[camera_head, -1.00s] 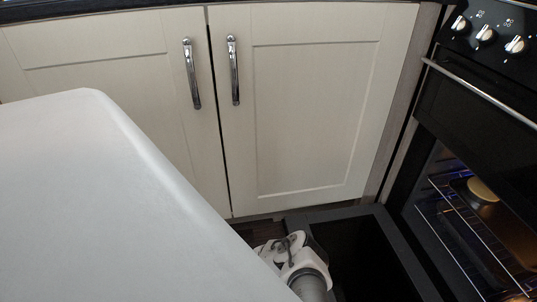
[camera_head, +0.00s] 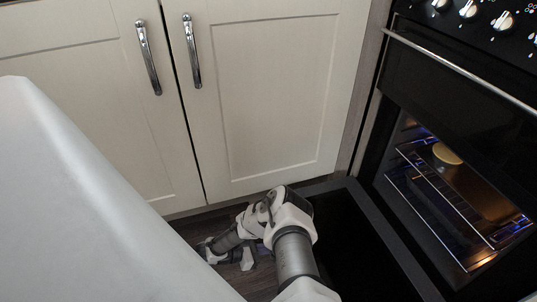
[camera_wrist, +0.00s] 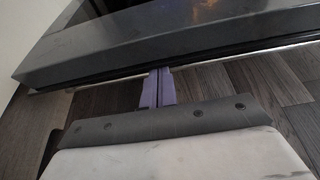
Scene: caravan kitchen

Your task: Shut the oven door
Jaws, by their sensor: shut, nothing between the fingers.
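The oven door (camera_head: 398,238) hangs open, folded down low in front of the lit oven (camera_head: 455,195), with a dark panel inside a grey frame. My arm reaches down beside the door's left side in the head view, partly covering it. In the wrist view, the door's grey edge (camera_wrist: 150,55) crosses the upper part, with a thin bright bar along it. My gripper (camera_wrist: 160,76) shows there as two purple fingers, shut together and empty. Their tips are at the bar and lower edge of the door; I cannot tell if they touch.
Cream cupboards (camera_head: 265,90) with chrome handles stand behind the door. Inside the oven, a round yellowish item (camera_head: 447,154) rests on a wire rack (camera_head: 450,205). Dark wood floor (camera_wrist: 225,85) lies below the gripper. A second, closed oven panel (camera_head: 460,95) sits above the opening.

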